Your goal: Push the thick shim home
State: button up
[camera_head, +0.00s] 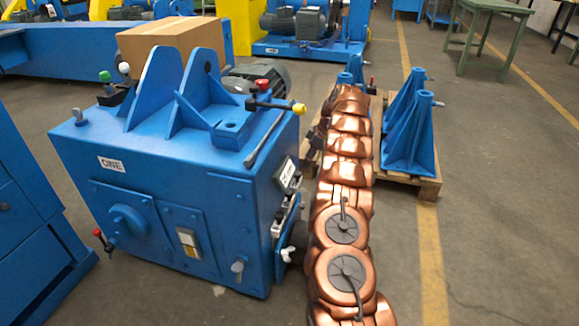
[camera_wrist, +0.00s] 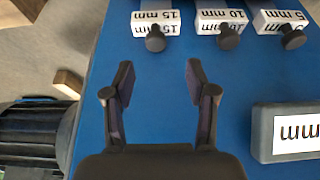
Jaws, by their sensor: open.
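In the wrist view, the thick shim's white label, reading 15 mm upside down (camera_wrist: 143,17), is at the top edge, with a dark round knob (camera_wrist: 155,41) on it. My gripper (camera_wrist: 159,72) is open and empty, its two dark fingers spread over the blue surface (camera_wrist: 160,120). The knob lies ahead of the fingertips, roughly in line with the gap between them, and apart from them. How far the shim sits in is cut off by the frame's top.
Right of the thick shim are the 10 mm shim (camera_wrist: 222,17) and 5 mm shim (camera_wrist: 282,18), each with a knob. A grey block (camera_wrist: 256,130) labelled mm is at right. A ribbed motor (camera_wrist: 35,140) is lower left. The blue machine (camera_head: 150,160) stands left of my copper arm.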

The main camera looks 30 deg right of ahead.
aim_at(298, 173)
jog(key=x, duration=0.2)
jog(key=b+x, duration=0.1)
jog(key=x, duration=0.2)
jog(key=b+x, duration=0.1)
jog(key=x, duration=0.2)
jog(key=shift+w, duration=0.4)
jog(key=shift+c, duration=0.3)
grip_shut()
